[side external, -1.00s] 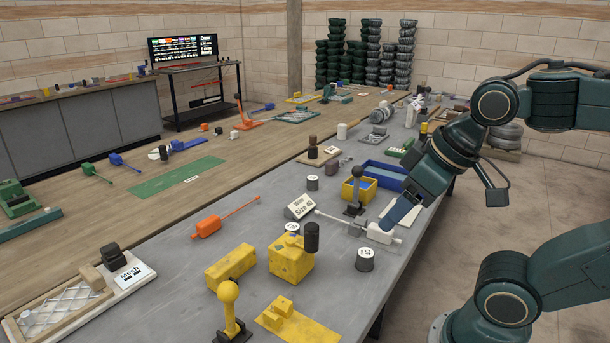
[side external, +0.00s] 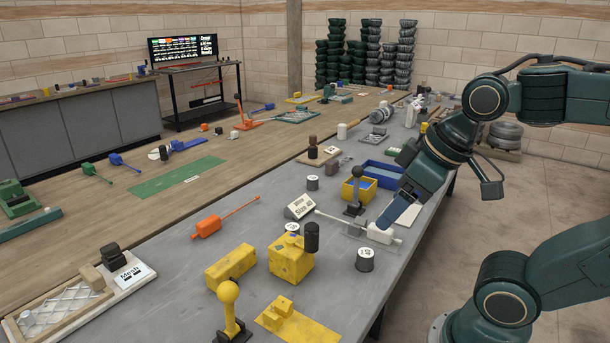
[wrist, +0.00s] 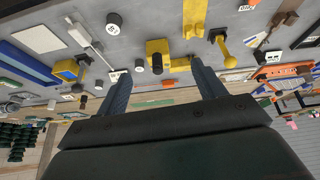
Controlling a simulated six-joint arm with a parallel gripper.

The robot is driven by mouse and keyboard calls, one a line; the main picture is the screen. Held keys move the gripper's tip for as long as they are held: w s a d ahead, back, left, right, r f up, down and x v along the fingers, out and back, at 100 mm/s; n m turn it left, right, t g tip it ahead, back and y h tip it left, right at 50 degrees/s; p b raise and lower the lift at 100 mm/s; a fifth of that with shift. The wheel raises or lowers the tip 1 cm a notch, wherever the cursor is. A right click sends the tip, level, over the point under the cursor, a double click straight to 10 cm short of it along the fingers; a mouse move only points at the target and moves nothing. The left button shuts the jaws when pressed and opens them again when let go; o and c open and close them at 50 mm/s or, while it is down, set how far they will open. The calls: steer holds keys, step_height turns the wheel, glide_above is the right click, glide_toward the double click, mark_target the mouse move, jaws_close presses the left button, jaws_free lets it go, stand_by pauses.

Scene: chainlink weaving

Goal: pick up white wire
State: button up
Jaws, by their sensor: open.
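The white wire (side external: 380,233) has a white block-like end and a thin pale rod that runs left toward a small label sign. It lies on the grey table and also shows at the upper left of the wrist view (wrist: 78,36), outside the span between my fingers. My gripper (side external: 390,223) has blue fingers, which overlap the white end in the side view; I cannot tell the height gap. In the wrist view my gripper (wrist: 158,66) is open, with its two fingers wide apart and nothing between them.
A yellow block (side external: 290,262) sits to the left. An orange tool (side external: 207,226) lies further left.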

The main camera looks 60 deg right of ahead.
steer(key=w+d+f+n+g, duration=0.1)
steer(key=w+d+f+n, duration=0.2)
steer(key=d+n, duration=0.2)
steer(key=w+d+f+n+g, duration=0.2)
steer(key=d+n, duration=0.4)
steer(key=d, duration=0.6)
steer(key=w+d+f+n+g, duration=0.2)
steer(key=w+d+f+n, duration=0.2)
steer(key=d, duration=0.4)
steer(key=shift+w+d+f+n, duration=0.2)
steer(key=shift+w+d+n, duration=0.3)
steer(key=shift+n, duration=0.7)
steer(key=shift+w+a, duration=0.1)
steer(key=shift+a, duration=0.05)
glide_toward(370, 230)
steer(key=shift+s+d+f, duration=0.95)
steer(key=shift+s+f, duration=0.2)
steer(key=shift+f, duration=0.1)
steer(key=shift+f, duration=2.6)
